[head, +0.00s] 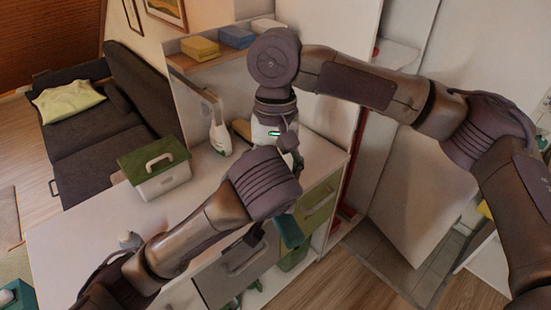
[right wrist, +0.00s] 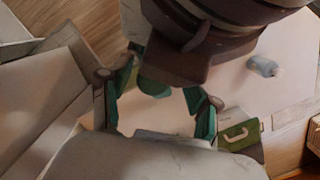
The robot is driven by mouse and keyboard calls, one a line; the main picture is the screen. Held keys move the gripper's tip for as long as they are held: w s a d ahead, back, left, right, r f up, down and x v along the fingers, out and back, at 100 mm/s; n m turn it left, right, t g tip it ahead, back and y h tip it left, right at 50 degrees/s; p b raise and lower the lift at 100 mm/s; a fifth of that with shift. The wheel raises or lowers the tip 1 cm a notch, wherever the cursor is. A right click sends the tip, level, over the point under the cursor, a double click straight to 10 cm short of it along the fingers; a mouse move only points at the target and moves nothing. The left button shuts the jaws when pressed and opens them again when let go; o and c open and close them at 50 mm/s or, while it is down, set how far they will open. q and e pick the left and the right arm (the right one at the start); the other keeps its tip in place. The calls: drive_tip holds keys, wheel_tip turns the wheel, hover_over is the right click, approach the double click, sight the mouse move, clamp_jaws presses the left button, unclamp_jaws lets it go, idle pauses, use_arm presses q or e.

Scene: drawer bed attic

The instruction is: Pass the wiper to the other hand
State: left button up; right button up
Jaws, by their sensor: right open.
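I cannot make out the wiper for certain in either view. My right gripper (right wrist: 160,112) is open, its two teal-padded fingers spread apart in the right wrist view. In the head view its wrist hangs down above the white counter (head: 95,225), close behind my left wrist. My left gripper (head: 272,233) is mostly hidden under its own wrist in the head view; a dark piece and a teal piece show below it, over the cabinet front. A rounded green piece (right wrist: 155,88) shows between my right fingers, below my left arm; I cannot tell what it is.
A shelf (head: 190,63) behind holds yellow, blue and white blocks. An olive drawer front (head: 320,205) is below the counter's right side.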

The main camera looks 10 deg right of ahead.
use_arm(q)
drive_tip(key=shift+d+r, duration=0.1)
use_arm(e)
clamp_jaws()
use_arm(q)
drive_tip(key=o, duration=1)
use_arm(e)
drive_tip(key=shift+a, duration=0.1)
use_arm(q)
drive_tip(key=shift+o, duration=0.6)
